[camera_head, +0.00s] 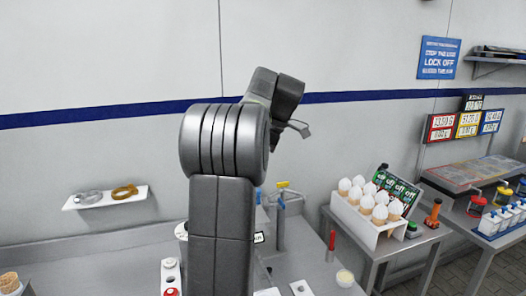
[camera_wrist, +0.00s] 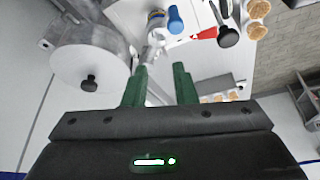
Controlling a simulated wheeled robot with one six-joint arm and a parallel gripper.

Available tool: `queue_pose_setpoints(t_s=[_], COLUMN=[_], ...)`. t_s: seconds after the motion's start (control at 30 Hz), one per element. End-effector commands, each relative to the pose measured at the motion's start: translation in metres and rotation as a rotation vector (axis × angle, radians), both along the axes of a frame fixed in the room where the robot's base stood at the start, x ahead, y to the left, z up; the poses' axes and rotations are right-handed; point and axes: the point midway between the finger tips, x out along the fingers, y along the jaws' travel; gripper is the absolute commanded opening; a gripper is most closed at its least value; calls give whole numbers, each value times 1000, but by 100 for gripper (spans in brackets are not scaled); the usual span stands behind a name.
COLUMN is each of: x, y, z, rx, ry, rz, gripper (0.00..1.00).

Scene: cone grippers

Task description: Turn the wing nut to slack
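My gripper shows in the wrist view as two green fingers (camera_wrist: 160,82), spread apart with nothing between them. In the head view my arm stands in front of the bench and hides much of it. I cannot tell for certain which part is the wing nut. Just beyond the fingers in the wrist view is a small metal fitting (camera_wrist: 152,51), close to the left fingertip. A blue knob (camera_wrist: 175,19) and a black knob (camera_wrist: 228,37) lie beyond it. In the head view a yellow-topped post (camera_head: 283,185) stands right of my arm.
A large grey cylinder (camera_wrist: 88,58) stands left of the fingers. In the head view, a rack of white cones (camera_head: 368,207) is on the right table. A red-handled part (camera_head: 332,240) stands on the bench.

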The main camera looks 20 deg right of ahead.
Motion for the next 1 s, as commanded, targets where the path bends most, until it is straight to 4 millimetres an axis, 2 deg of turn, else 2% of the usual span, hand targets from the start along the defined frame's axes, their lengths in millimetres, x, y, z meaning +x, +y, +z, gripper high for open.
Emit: queue_pose_setpoints(t_s=[0.1,0.2,0.4,0.77,1.0], x=[-2,-4,-5,-5,-3], y=[-8,-12,-15,-15,-8], z=[19,30,39,39,20], rx=[0,1,1,2,2], ry=[-1,0,1,1,4], rz=[-2,-2,0,1,1], gripper=[25,25,25,25,25])
